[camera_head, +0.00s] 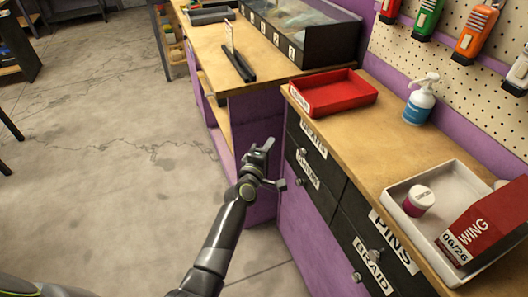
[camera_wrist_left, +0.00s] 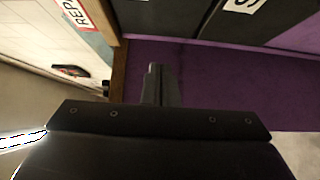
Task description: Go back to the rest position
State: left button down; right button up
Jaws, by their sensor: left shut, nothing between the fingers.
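My left gripper (camera_head: 266,165) shows in the head view at the end of my left arm, which comes up from the bottom. It is in front of the wooden workbench, left of the drawer with the upper label. In the left wrist view my gripper (camera_wrist_left: 161,85) points toward a purple panel (camera_wrist_left: 210,75), with its fingers together and nothing between them. My right gripper is in neither view.
The workbench (camera_head: 345,125) has dark labelled drawers (camera_head: 313,150) with knobs close by my gripper. Open concrete floor (camera_head: 100,170) lies left.

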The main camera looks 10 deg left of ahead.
pick_arm(q)
jog(key=shift+s+a, duration=0.2)
jog(key=shift+s, duration=0.65)
jog(key=shift+s+a, duration=0.15)
jog(key=shift+s, duration=0.65)
jog(key=s+a+f+m+g+y+p, duration=0.1)
jog(key=s+a+f+m+g, duration=0.2)
jog(key=s+f, duration=0.6)
jog(key=s+a+f+m+g+y, duration=0.1)
jog(key=s+a+f+m+g, duration=0.3)
jog(key=f, duration=0.9)
jog(key=s+a+f+m+g+p, duration=0.1)
jog(key=s+a+f+g, duration=0.1)
jog(key=s+f, duration=0.75)
jog(key=s+a+f+m+g, duration=0.2)
jog(key=s+a+f, duration=0.1)
jog(key=s, duration=0.7)
jog(key=s+a+f+m+g+y+p, duration=0.1)
jog(key=s+f, duration=0.4)
jog(key=s, duration=0.6)
jog(key=s+a+f+m+g+y, duration=0.1)
jog(key=s+a+f+m+g, duration=0.3)
jog(key=s, duration=0.7)
jog(key=shift+s+a+f, duration=0.15)
jog(key=shift+a+f, duration=0.3)
jog(key=shift+a, duration=0.35)
